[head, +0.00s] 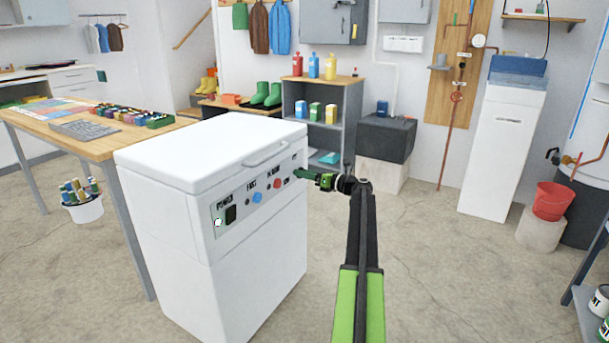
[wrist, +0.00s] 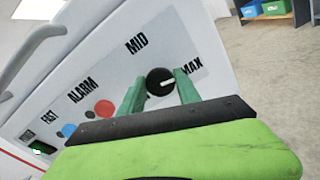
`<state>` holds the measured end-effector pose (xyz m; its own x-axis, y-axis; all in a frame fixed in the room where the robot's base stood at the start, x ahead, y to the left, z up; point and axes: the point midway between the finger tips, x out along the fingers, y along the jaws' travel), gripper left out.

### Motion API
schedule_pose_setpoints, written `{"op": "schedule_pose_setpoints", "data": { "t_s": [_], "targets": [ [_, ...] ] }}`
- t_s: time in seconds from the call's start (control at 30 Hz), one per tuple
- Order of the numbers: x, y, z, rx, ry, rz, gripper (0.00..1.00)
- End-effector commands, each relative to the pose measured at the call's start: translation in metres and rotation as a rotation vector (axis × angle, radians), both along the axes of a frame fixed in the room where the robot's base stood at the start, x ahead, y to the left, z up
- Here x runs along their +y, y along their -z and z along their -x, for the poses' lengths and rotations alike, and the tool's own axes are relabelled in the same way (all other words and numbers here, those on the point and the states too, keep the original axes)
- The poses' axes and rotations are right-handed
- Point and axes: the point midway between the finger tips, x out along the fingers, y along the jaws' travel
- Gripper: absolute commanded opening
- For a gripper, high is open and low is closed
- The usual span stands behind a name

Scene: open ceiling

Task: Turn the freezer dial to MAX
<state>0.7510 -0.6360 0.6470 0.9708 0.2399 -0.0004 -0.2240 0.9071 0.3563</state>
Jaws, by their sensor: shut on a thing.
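The white chest freezer (head: 255,270) stands left of centre with its control panel (head: 228,219) facing me. In the wrist view, the black freezer dial (wrist: 154,77) has MID above it and MAX (wrist: 191,66) to its right. Its white pointer line points right, roughly toward MAX. My gripper (wrist: 158,92) has its green fingers on either side of the dial, shut on it. In the head view, my gripper (head: 301,175) is at the right end of the panel, and I cannot make out the dial there.
A blue button (head: 257,197) and a red button (head: 277,183) sit left of the dial. The freezer's lid handle (head: 266,154) juts out above the panel. A wooden table (head: 102,148) stands behind left, a grey shelf (head: 341,135) behind.

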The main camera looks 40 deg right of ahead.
Motion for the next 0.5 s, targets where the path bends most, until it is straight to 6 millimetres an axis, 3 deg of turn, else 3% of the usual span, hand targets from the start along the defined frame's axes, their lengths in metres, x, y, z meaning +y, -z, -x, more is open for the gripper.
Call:
{"op": "schedule_pose_setpoints", "data": {
  "t_s": [0.17, 0.2, 0.33, 0.5],
  "targets": [
    [-0.0001, 0.0004, 0.0008, 0.001, 0.0, -0.001, 0.0],
    [-0.0001, 0.0004, 0.0008, 0.001, 0.0, -0.001, 0.42],
    [0.0001, 0.0002, 0.0005, 0.001, 0.0, 0.0, 0.59],
    [0.0002, 0.0, 0.0002, 0.0, 0.0, 0.0, 0.61]
  ]
}}
